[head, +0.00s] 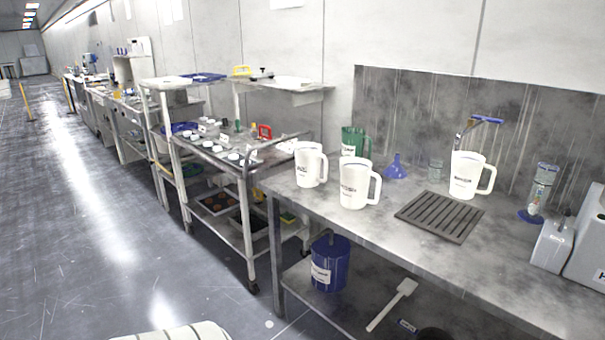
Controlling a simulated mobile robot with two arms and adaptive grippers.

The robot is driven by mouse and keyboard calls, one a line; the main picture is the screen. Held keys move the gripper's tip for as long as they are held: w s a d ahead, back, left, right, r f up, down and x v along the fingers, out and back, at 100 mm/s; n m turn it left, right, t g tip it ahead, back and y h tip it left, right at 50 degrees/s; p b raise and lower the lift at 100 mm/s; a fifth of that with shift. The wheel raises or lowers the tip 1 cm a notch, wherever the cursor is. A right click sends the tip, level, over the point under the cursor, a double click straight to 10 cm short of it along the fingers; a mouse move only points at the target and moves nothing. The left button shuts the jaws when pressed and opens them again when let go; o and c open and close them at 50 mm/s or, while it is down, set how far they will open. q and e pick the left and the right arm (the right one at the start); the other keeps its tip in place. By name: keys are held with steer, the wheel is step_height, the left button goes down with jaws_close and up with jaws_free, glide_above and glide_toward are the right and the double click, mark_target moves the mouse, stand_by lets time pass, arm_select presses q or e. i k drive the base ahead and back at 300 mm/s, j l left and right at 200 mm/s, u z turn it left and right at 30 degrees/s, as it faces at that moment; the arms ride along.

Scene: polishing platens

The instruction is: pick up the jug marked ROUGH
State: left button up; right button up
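Three white jugs stand upright on the grey metal bench. One white jug (308,172) is at the bench's left end, and a second white jug (353,194) is just right of it and nearer. The third white jug (465,184) stands by the tap at the drain grate's far right edge. A green jug (348,133) stands behind the first two, partly hidden. The jugs carry labels, but the print is too small to read, so I cannot tell which is marked ROUGH. Neither gripper is in view.
The bench (330,222) also holds a blue funnel (396,169), a dark slatted grate (440,216) and a grey box (551,246) at right. A loaded trolley (245,165) stands close to the bench's left end. The floor (130,240) at left is open.

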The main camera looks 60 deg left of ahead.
mark_target(355, 173)
steer(key=k+j+u, duration=0.15)
steer(key=j, duration=1.05)
steer(key=k+j+u, duration=0.15)
steer(key=j, duration=1.05)
steer(key=k+j+u, duration=0.15)
steer(key=j, duration=1.05)
